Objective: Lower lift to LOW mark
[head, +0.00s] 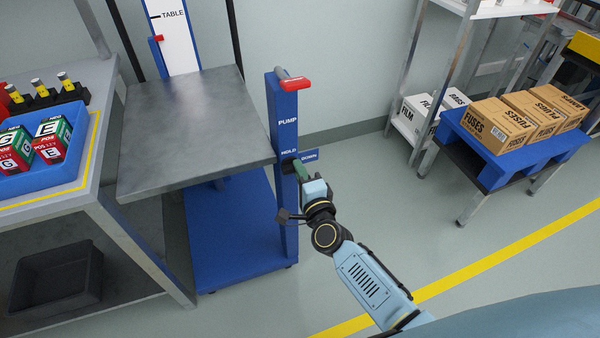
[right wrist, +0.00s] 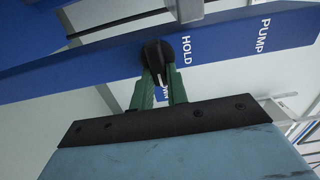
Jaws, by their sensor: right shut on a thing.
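The lift has a grey platform (head: 190,125), a blue base (head: 235,225) and a blue post (head: 283,130) lettered PUMP, HOLD and DOWN. A red pointer (head: 157,38) stands a little below the TABLE line on the white scale (head: 178,40). No LOW mark shows; the platform hides the scale's lower part. My right gripper (head: 299,168) is at the post by the HOLD and DOWN lettering. In the right wrist view its green fingers are shut on a black knob (right wrist: 158,56). The knob's white line points toward the partly covered DOWN label. My left gripper is out of view.
A workbench (head: 100,215) with a blue tray (head: 68,165) of boxes stands close to the platform's left. A dark bin (head: 58,275) is underneath. A red-gripped handle (head: 294,84) tops the post. A blue stand (head: 470,145) with cartons is at right; floor between is clear.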

